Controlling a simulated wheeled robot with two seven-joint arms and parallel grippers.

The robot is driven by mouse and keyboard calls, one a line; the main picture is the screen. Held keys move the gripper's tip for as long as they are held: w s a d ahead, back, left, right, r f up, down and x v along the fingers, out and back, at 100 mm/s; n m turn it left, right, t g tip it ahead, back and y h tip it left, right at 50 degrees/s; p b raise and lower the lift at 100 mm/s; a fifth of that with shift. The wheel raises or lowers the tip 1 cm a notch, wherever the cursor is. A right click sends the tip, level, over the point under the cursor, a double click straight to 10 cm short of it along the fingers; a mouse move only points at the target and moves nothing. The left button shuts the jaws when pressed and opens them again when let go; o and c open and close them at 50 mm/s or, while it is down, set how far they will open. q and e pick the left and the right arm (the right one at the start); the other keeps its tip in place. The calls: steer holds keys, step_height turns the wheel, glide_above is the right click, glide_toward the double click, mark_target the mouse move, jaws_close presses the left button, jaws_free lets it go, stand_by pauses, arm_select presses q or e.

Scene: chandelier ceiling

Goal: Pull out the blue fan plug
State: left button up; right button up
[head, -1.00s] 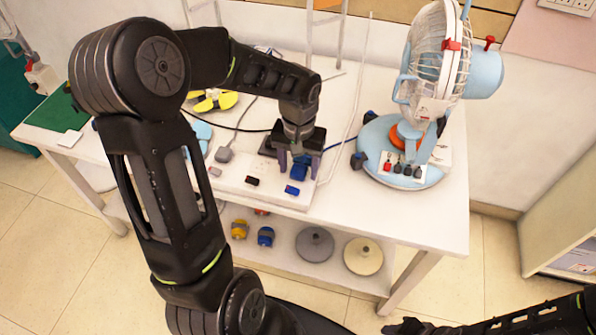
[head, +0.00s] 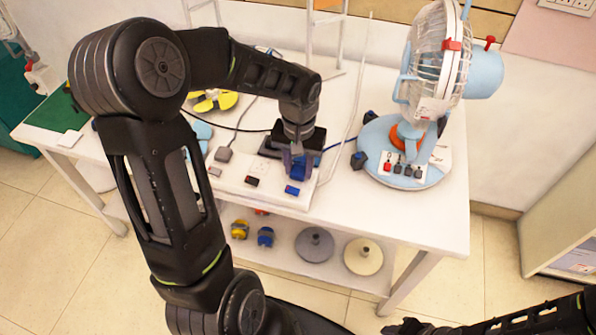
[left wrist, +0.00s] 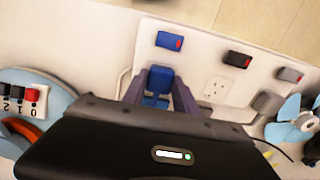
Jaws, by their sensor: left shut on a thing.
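The blue plug (head: 298,171) sits at the right part of the white power strip (head: 232,180), with its blue cable running right toward the fan. My left gripper (head: 296,168) is over it with the fingers closed on its two sides. In the left wrist view the blue plug (left wrist: 158,82) shows between the two purple-grey fingers. I cannot tell whether it is still seated in the socket. The blue fan (head: 428,95) stands upright at the right of the table. My right gripper (head: 405,327) shows only partly at the bottom edge, and its fingers are unclear.
The strip carries a blue switch (head: 292,190), a black switch (head: 252,181) and a grey plug (head: 223,154). A yellow fan (head: 214,101) lies behind. The white table (head: 430,210) has free room at its front right. Round bases stand on the shelf below.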

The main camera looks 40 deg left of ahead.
mark_target(299, 169)
arm_select(q)
jaws_close()
steer(key=shift+r+p, duration=2.15)
steer(key=shift+r, duration=0.9)
